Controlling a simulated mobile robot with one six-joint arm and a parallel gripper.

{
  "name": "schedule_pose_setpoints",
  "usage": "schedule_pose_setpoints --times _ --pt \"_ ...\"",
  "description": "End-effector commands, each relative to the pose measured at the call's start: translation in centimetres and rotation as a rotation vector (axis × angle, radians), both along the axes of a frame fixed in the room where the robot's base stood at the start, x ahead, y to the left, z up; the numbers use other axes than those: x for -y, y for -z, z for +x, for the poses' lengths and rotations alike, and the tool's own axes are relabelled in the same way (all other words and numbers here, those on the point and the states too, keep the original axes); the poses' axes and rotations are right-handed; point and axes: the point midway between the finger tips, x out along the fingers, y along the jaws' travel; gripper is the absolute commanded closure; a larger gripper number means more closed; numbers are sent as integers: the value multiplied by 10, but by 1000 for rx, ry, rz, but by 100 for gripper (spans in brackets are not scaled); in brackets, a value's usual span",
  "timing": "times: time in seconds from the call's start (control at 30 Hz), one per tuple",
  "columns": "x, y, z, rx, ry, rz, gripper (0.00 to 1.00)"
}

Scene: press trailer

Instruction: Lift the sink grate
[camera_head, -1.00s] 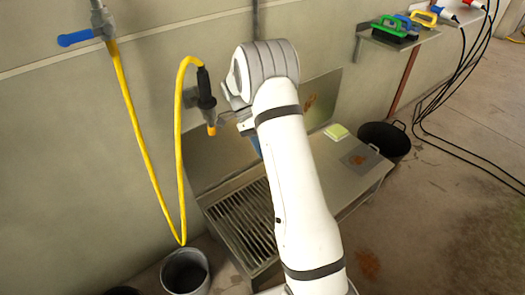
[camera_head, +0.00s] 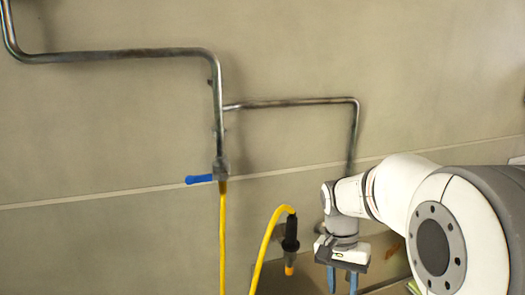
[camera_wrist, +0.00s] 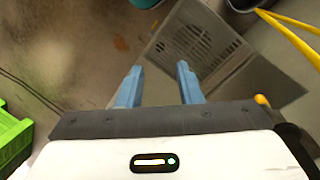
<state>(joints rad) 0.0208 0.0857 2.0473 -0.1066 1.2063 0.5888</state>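The sink grate (camera_wrist: 193,42) shows in the wrist view as a slatted grey panel in the metal sink, beyond and below my fingertips. It lies at the upper right of the view, and nothing of mine touches it. My gripper (camera_wrist: 160,66) is open and empty, with its two blue fingers apart. In the head view my gripper (camera_head: 342,280) points down near the lower edge, in front of the wall. The grate is out of the head view.
The yellow hose (camera_head: 223,240) hangs from a pipe with a blue valve handle (camera_head: 199,179). The black spray nozzle (camera_head: 290,236) hangs on the wall left of my gripper. A dark bucket (camera_wrist: 242,5) stands beyond the sink. A green object (camera_wrist: 12,135) is at the left.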

Motion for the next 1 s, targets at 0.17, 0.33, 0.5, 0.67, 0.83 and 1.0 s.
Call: schedule_pose_setpoints --times 0.17,0.33,0.5,0.67,0.83,1.0 --pt "-12 -52 -49 144 -212 61 67" --pt "-20 -76 -89 270 -402 85 67" --pt "-26 -84 -114 352 -531 87 67" --pt "-27 -84 -122 379 -578 84 67" --pt "-27 -83 -122 380 -582 84 67" --pt "-27 -83 -122 380 -581 84 67"
